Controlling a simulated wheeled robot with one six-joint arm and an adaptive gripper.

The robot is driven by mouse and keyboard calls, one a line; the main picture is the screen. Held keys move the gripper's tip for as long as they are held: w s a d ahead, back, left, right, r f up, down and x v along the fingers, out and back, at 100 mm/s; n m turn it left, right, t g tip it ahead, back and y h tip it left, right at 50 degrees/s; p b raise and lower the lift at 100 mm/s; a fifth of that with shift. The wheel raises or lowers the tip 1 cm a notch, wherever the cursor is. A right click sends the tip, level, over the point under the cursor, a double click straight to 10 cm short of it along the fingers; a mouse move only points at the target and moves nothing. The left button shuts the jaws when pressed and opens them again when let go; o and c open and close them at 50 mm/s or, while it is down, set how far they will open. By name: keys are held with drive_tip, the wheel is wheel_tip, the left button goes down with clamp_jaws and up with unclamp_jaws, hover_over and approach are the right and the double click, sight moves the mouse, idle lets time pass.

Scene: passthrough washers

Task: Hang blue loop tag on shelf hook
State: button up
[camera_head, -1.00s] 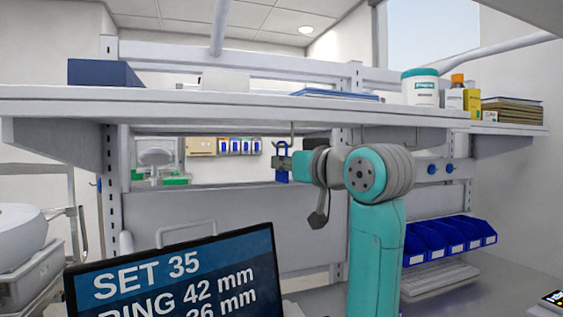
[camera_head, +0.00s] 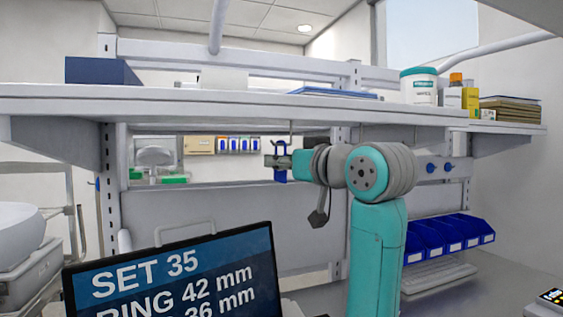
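My gripper (camera_head: 270,161) is small in view, under the front edge of the shelf, pointing left. The blue loop tag (camera_head: 280,176) is upright at the gripper, its lower part showing below the fingers. The fingers overlap the tag, so whether they grip it is too small to tell. A thin grey shelf hook (camera_head: 291,131) comes down from the shelf (camera_head: 220,105) just above and right of the tag. Its lower end is hidden near my wrist, and I cannot tell whether the tag's loop is around it.
A monitor (camera_head: 175,275) stands in front at the lower left. Blue bins (camera_head: 440,240) sit at the right. A dark blue box (camera_head: 100,71), a white tub (camera_head: 419,86) and bottles stand on the shelf. An upright post (camera_head: 110,190) is at the left.

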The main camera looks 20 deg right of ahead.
drive_tip(key=v, duration=1.1)
drive_tip(key=shift+s, duration=0.3)
drive_tip(key=shift+d, duration=0.1)
